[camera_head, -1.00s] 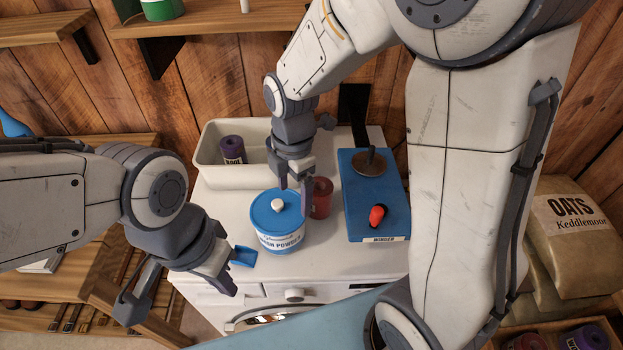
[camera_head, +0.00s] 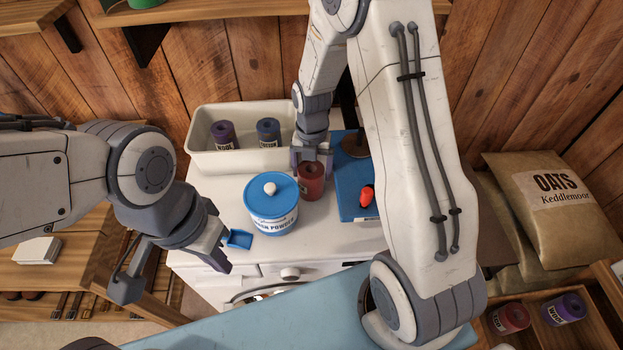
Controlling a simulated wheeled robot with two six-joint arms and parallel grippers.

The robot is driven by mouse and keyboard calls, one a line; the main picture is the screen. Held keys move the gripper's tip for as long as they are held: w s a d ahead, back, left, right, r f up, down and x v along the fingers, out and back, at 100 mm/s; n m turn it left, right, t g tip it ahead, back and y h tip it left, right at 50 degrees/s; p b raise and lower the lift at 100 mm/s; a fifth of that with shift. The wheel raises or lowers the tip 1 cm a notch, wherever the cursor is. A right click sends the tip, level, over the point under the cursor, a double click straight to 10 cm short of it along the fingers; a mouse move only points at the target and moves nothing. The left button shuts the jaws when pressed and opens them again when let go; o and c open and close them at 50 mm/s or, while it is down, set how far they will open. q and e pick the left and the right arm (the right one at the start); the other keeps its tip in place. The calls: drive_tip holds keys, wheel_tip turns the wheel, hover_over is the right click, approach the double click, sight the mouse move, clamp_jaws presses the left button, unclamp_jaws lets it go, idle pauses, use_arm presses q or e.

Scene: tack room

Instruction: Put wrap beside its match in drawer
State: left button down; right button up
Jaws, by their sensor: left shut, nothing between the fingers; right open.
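A dark red wrap (camera_head: 311,182) stands upright on the white washing machine top, right of the powder tub. My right gripper (camera_head: 312,160) is open at its far side, with a finger to either side of its top; I cannot tell whether they touch it. A purple wrap (camera_head: 223,135) and a dark blue wrap (camera_head: 268,132) stand in the cream bin (camera_head: 199,162). The open wooden drawer (camera_head: 541,340) at lower right holds a red wrap (camera_head: 510,318) and a purple wrap (camera_head: 566,308) in separate compartments. My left gripper (camera_head: 221,260) is shut and empty at the machine's left edge.
A white powder tub (camera_head: 273,212) with a blue lid stands left of the red wrap. A blue scoop (camera_head: 239,239) lies near my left gripper. The blue winder board (camera_head: 352,200) is partly behind my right arm. Oats sacks (camera_head: 545,215) stand behind the drawer.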

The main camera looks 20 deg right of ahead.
drive_tip(key=shift+w+f+p, duration=0.15)
drive_tip(key=shift+f+p, duration=0.4)
drive_tip(key=shift+f, duration=1.8)
drive_tip(key=c, duration=1.2)
drive_tip(key=shift+r, duration=0.1)
